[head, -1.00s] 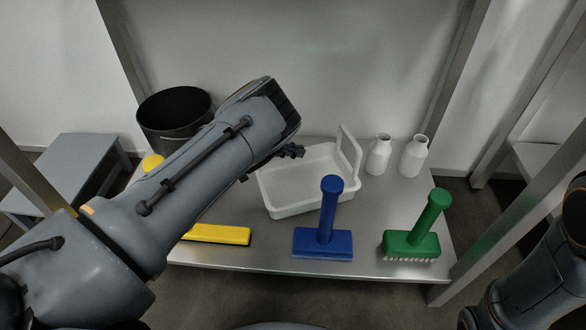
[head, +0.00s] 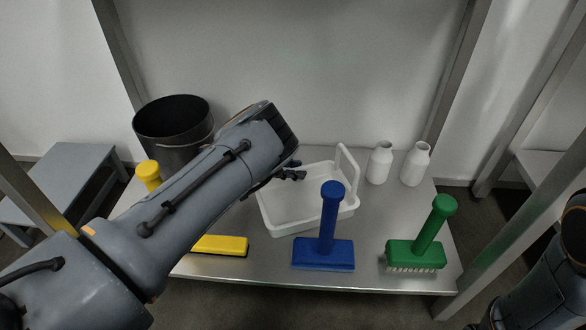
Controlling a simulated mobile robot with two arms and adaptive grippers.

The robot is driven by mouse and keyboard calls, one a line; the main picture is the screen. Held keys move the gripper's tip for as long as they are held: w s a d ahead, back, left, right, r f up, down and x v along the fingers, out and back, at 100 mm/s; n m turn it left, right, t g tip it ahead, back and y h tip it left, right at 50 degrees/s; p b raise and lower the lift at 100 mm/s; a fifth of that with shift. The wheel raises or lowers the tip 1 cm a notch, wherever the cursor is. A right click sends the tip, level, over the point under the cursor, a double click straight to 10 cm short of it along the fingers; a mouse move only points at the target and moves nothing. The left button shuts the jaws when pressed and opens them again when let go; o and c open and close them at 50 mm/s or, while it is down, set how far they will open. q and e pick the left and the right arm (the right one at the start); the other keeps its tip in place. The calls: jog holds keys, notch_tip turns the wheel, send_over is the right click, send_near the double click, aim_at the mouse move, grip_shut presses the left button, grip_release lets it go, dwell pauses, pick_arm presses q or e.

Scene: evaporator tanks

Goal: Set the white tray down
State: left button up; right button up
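The white tray (head: 275,222) is at the middle of the steel table, level, with an arched handle standing at its right end. My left gripper (head: 290,173) is at the tray's back left, and my arm hides that end. The fingers show only as a small dark shape, but the tray moves together with them, so the gripper is shut on it. I cannot see clearly whether the tray's underside touches the table. My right gripper is out of view; only part of my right arm shows at the lower right.
A blue brush (head: 325,252) stands close in front of the tray, a green brush (head: 417,254) to its right. Two white bottles (head: 380,163) (head: 415,164) stand behind right. A yellow brush (head: 222,246) is partly behind my arm. A black bucket (head: 172,125) stands back left. Table posts flank the scene.

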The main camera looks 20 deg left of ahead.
pick_arm(q)
jog(key=shift+r, duration=0.25)
jog(key=p+v, duration=0.8)
jog(key=v, duration=0.4)
